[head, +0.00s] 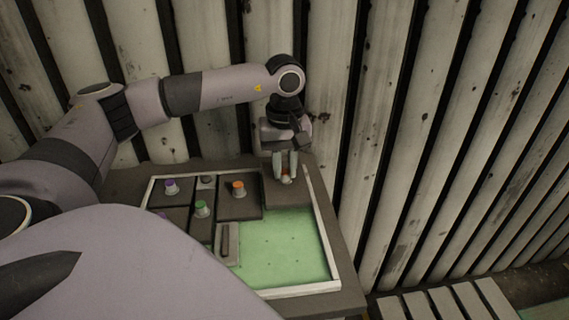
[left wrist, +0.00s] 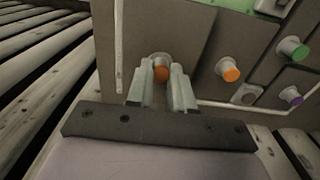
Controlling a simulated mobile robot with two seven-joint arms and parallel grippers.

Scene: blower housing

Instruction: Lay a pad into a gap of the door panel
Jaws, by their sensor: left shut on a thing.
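The door panel (head: 328,240) is a green board with a white rim, lying on a dark grey bench. My left gripper (head: 287,176) points down at its far right corner. It is shut on the orange knob of a dark grey pad (head: 300,198). In the left wrist view the knob sits between the fingertips (left wrist: 162,80), and the pad (left wrist: 170,25) spreads beneath. The pad is in the corner, beside the white rim; whether it lies flat on the board or slightly above it, I cannot tell. My right gripper is not in view.
Another dark pad with an orange knob (head: 238,188) lies left of the held pad. Pads with purple (head: 170,187) and green (head: 201,209) knobs lie further left. A grey piece with a bar handle (head: 228,242) lies nearer. The near right green area is bare. A corrugated wall (head: 440,130) stands behind.

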